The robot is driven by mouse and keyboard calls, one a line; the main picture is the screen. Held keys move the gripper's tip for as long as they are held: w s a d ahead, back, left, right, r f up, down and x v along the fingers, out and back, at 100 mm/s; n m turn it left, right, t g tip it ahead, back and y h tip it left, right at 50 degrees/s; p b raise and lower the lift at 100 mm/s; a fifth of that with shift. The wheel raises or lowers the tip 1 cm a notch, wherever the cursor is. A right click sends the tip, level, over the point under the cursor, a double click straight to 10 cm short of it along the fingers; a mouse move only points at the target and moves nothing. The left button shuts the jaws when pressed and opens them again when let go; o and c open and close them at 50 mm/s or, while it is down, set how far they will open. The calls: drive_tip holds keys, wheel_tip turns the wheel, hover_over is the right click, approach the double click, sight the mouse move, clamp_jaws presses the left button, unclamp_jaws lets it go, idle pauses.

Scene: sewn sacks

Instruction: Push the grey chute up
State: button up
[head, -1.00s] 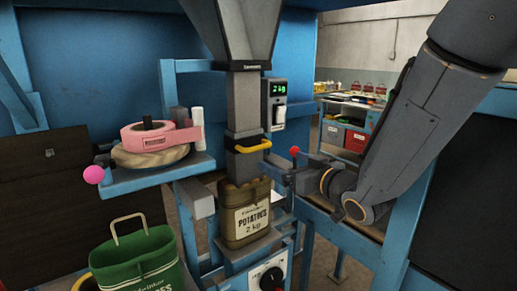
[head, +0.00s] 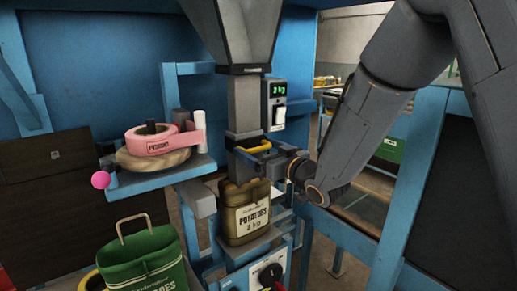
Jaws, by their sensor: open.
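The grey chute (head: 243,167) hangs below the hopper, a square sleeve with a yellow handle (head: 251,149) across its front. Its lower end is at the mouth of an open potato sack (head: 246,212), which stands upright beneath it. My gripper (head: 270,158) is open at the right end of the yellow handle, close to the chute. Whether its fingers are around the handle or only beside it, I cannot tell; the gripper hides the handle's right end.
A display and white switch box (head: 278,106) is just above my gripper. A pink tape roll (head: 150,140) sits on a blue shelf at left. A green bag (head: 142,262) stands at lower left. A black dial (head: 269,274) is below the sack.

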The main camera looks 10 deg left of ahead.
drive_tip(key=c, duration=1.2)
wheel_tip(320, 180, up, 17)
drive_tip(key=p, duration=0.5)
drive_tip(key=shift+w+d, duration=0.1)
drive_tip(key=o, duration=1.2)
drive_tip(key=shift+f, duration=0.15)
drive_tip(key=shift+f, duration=0.1)
